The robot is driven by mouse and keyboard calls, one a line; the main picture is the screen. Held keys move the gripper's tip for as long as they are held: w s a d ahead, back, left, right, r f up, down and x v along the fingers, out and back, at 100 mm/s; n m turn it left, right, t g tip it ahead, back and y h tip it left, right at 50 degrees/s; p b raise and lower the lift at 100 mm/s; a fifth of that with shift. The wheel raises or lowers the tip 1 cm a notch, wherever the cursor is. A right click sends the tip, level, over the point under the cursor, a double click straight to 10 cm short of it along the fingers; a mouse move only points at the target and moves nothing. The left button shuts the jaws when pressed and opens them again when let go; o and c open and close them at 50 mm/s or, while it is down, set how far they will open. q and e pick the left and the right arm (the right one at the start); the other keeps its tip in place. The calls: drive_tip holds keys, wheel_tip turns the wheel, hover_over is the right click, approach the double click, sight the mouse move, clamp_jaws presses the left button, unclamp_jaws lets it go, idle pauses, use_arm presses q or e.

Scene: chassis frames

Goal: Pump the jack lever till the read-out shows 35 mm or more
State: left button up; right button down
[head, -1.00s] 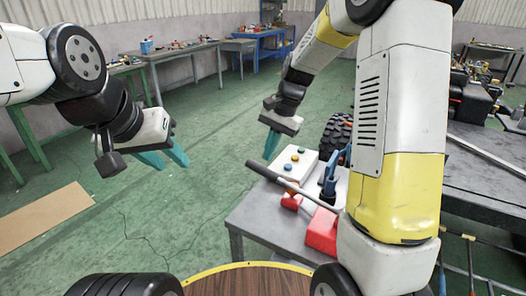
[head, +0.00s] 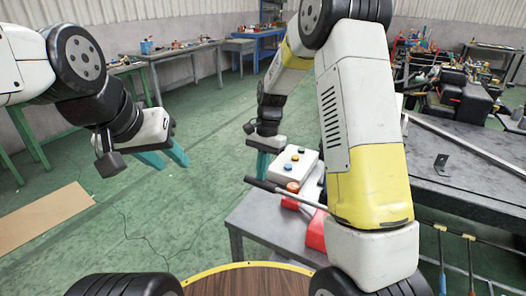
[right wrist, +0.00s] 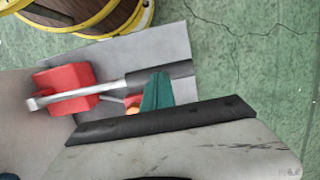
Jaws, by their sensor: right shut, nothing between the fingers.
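The red jack (head: 316,230) stands on a small grey table, partly hidden by my right arm. Its lever (head: 297,199) slants up to the left and ends in a dark grip (head: 259,184). In the right wrist view the red jack body (right wrist: 68,78) and the dark lever grip (right wrist: 175,72) also show. My right gripper (head: 263,165) is shut and empty, its teal fingers at the grip's end; in the right wrist view the fingertips (right wrist: 158,82) overlap the grip, and contact cannot be told. My left gripper (head: 165,158) is open and empty, away to the left. No read-out number is legible.
A white box with coloured buttons (head: 295,165) sits at the back of the small grey table (head: 265,222). A larger dark workbench (head: 450,180) stands to the right. A round wooden top (head: 255,282) is in front.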

drive_tip(key=f, duration=0.2)
drive_tip(key=f+g+h, duration=0.1)
drive_tip(key=f, duration=0.1)
drive_tip(key=f+h, duration=0.1)
drive_tip(key=f, duration=0.1)
drive_tip(key=shift+w+a+f+g, duration=0.1)
drive_tip(key=shift+a+f+g, duration=0.05)
drive_tip(key=shift+a+g, duration=0.15)
drive_tip(key=shift+s+d+f, duration=0.2)
drive_tip(key=shift+f, duration=0.25)
drive_tip(key=v, duration=1.5)
drive_tip(key=shift+r, duration=0.2)
drive_tip(key=shift+w+a, duration=0.1)
idle(1.3)
wheel_tip(320, 180, up, 11)
drive_tip(key=t+y, duration=0.3)
drive_tip(key=y, duration=0.1)
hover_over(261, 186)
drive_tip(key=w+d, duration=0.2)
drive_tip(key=d, duration=0.4)
drive_tip(key=shift+r, duration=0.15)
